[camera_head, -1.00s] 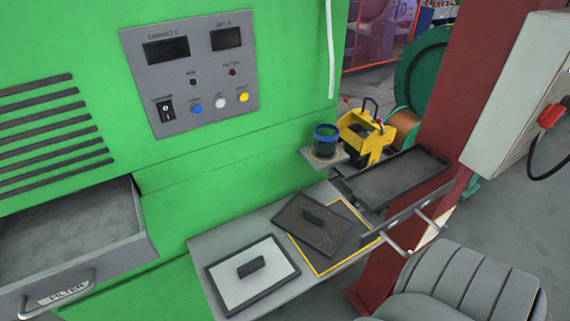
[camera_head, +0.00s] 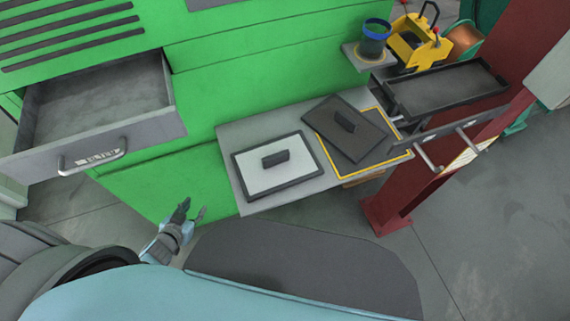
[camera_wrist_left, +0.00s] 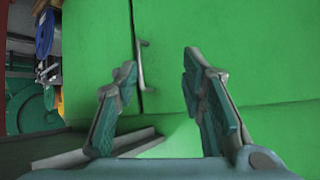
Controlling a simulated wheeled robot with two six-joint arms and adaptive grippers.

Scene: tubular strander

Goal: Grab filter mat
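Two framed filter mats lie on a grey shelf (camera_head: 232,135) in front of the green cabinet. One mat is white with a dark frame and black handle (camera_head: 295,175). The other is dark grey with a black handle (camera_head: 367,143) and lies tilted partly over a yellow-outlined area. My left gripper (camera_head: 192,206) is low, to the left of the shelf and the white mat, apart from both. Its fingers are spread and empty, as the left wrist view (camera_wrist_left: 157,105) also shows, facing green panels. My right gripper is not in view.
A black tray (camera_head: 445,90) hangs beside the red column (camera_head: 400,190) at right. A blue-rimmed cup (camera_head: 374,42) and yellow device (camera_head: 418,45) stand behind.

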